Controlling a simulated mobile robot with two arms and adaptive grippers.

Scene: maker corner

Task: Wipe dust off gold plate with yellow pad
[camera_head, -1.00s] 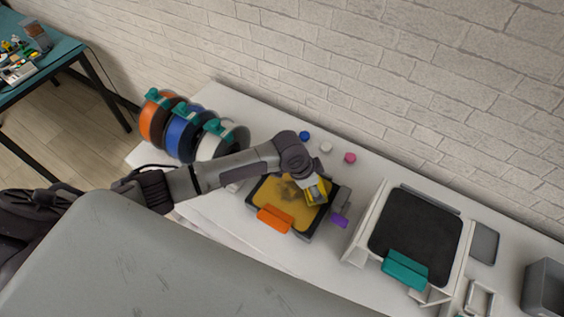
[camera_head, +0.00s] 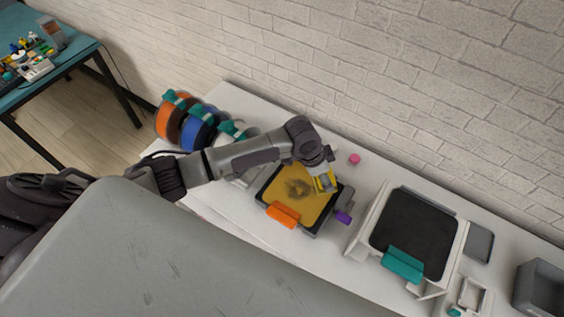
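The gold plate (camera_head: 291,204) lies on the white table, with an orange tab at its front edge and a dark dusty patch (camera_head: 298,187) around its middle. My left gripper (camera_head: 325,183) is over the plate's right part, pointing down. A yellow piece, which looks like the yellow pad (camera_head: 329,182), shows at its fingertips. The gripper looks shut on the pad, at or just above the plate surface; exact contact cannot be told. My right gripper is not in view.
Filament spools (camera_head: 186,122) stand left of the plate. A purple piece (camera_head: 343,217) is at its right corner, and a pink knob (camera_head: 354,158) lies behind. A printer with a black bed (camera_head: 414,232) stands to the right. A brick wall bounds the back.

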